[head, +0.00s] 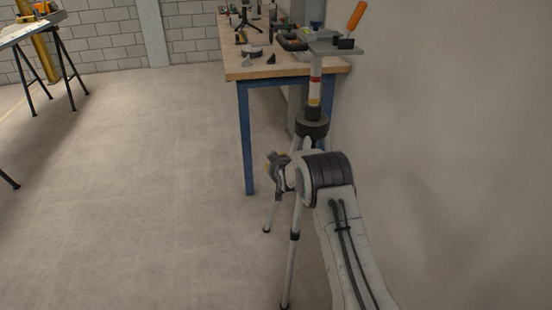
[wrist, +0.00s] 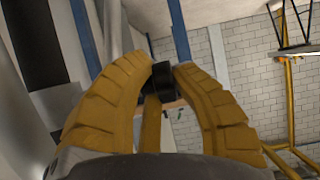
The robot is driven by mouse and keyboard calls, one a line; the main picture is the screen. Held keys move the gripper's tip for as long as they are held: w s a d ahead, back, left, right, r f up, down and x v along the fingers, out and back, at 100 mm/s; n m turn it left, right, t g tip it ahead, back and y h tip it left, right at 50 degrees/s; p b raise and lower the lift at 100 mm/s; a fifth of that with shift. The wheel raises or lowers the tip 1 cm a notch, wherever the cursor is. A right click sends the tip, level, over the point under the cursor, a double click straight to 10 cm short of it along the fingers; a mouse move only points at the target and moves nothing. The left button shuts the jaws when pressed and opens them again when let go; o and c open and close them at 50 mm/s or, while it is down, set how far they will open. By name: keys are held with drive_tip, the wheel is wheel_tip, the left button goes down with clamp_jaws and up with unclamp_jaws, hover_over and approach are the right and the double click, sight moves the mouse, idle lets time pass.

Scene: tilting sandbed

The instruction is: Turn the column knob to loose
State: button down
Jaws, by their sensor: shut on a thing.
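The black column knob (wrist: 163,74) shows in the wrist view between the tips of my gripper's two yellow fingers (wrist: 152,79). The fingers curve in from both sides and are shut on it. The knob's far side and any loose or tight mark cannot be seen. In the head view, a tripod column (head: 315,88) with red and yellow bands stands upright above a black collar (head: 312,125). I cannot make out the knob in the head view.
A flat plate (head: 335,46) with an orange-handled tool (head: 356,16) tops the column. A wooden workbench (head: 275,68) with blue legs stands close behind, and a plain wall (head: 450,130) is on the right. Open floor (head: 130,180) lies to the left.

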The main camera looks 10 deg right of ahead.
drive_tip(key=shift+w+d+r+g+p, duration=0.1)
drive_tip(key=shift+d+g+p, duration=0.05)
drive_tip(key=shift+g+p, duration=0.95)
drive_tip(key=shift+w+d+r+g+p, duration=0.1)
drive_tip(key=shift+g+p, duration=1)
drive_tip(key=shift+s+f+g+p, duration=0.15)
drive_tip(key=shift+g+p, duration=0.25)
drive_tip(key=shift+g, duration=0.2)
drive_tip(key=c, duration=1.2)
unclamp_jaws()
drive_tip(key=shift+d, duration=0.1)
drive_tip(key=shift+o, duration=1.3)
drive_tip(key=shift+a+f, duration=0.1)
drive_tip(key=shift+a, duration=0.1)
drive_tip(key=v, duration=1.2)
